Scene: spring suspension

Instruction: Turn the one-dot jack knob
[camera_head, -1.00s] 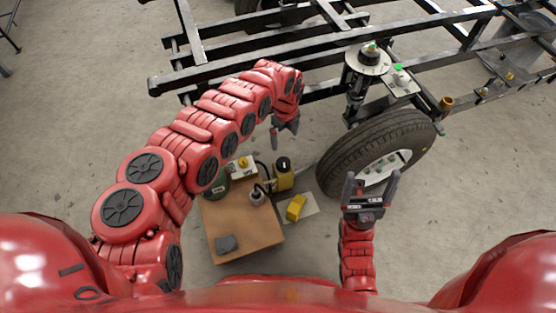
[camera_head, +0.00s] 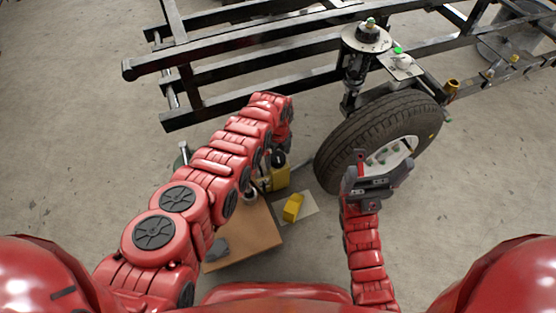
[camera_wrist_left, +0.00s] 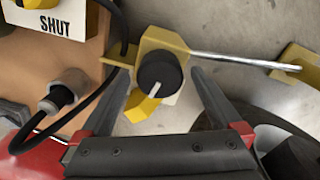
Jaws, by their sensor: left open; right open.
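A black round knob (camera_wrist_left: 160,76) with a white pointer line sits on a yellow jack body (camera_wrist_left: 165,42); no dot mark is readable. In the head view, the knob (camera_head: 279,159) and yellow jack (camera_head: 278,179) are just beyond my left forearm. My left gripper (camera_wrist_left: 160,71) is open, its two fingers on either side of the knob in the wrist view, with visible gaps. Whether the fingertips are at the knob's height I cannot tell. In the head view my arm mostly hides that gripper. My right gripper (camera_head: 382,172) is open and empty in front of the tire.
A brown table (camera_head: 245,244) stands below my left arm, partly covered. A white panel marked SHUT (camera_wrist_left: 62,22) and a grey plug with black cable (camera_wrist_left: 70,84) lie left of the knob. A metal rod (camera_wrist_left: 240,60) runs right. The tire (camera_head: 375,130) and black frame (camera_head: 250,78) stand beyond.

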